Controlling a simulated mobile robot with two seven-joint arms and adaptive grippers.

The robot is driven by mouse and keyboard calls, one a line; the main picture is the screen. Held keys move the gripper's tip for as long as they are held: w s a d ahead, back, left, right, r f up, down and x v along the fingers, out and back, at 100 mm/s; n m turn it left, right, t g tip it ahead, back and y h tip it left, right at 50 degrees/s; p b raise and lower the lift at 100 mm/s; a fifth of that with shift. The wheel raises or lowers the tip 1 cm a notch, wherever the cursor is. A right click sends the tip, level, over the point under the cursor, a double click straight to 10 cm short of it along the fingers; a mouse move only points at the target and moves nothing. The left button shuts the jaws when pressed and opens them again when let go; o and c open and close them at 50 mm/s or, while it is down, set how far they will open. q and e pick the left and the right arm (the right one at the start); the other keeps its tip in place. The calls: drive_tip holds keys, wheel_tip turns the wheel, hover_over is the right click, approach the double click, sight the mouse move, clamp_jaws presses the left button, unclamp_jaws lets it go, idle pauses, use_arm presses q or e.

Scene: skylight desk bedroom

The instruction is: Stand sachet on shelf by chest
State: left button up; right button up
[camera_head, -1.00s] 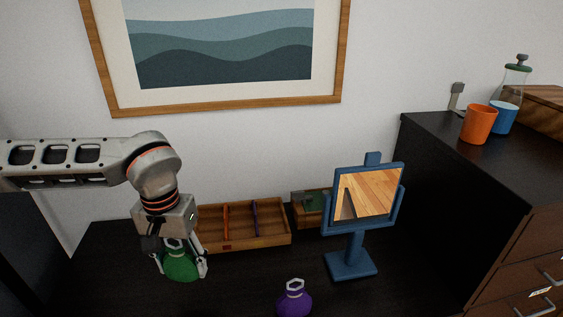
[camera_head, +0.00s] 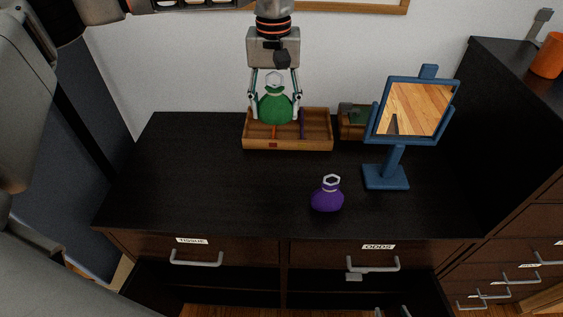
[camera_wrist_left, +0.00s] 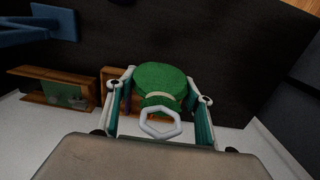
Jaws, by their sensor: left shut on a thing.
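My left gripper (camera_head: 274,106) is shut on a green sachet (camera_head: 275,108), a round pouch with a pale hexagonal ring at its neck. The sachet is upright in the head view, its lower part in front of the wooden divided tray (camera_head: 290,145). Whether it touches the tray cannot be told. The left wrist view also shows the green sachet (camera_wrist_left: 162,80) between both fingers. A purple sachet (camera_head: 327,198) with a similar ring stands on the dark desk top (camera_head: 215,190). The right gripper cannot be made out.
A blue-framed mirror (camera_head: 386,172) stands right of the tray, near a small wooden box (camera_head: 351,124). A taller dark chest (camera_head: 505,110) rises at right, with an orange cup (camera_head: 549,56). Drawers labelled TISSUE and ODDS (camera_head: 378,246) are in front. The desk's left half is clear.

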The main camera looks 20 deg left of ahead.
sight(276, 169)
use_arm(q)
wheel_tip(276, 169, down, 17)
drive_tip(key=shift+f+b, duration=0.2)
drive_tip(key=shift+b, duration=0.3)
drive_tip(key=shift+f, duration=0.15)
drive_tip(key=o, duration=1.1)
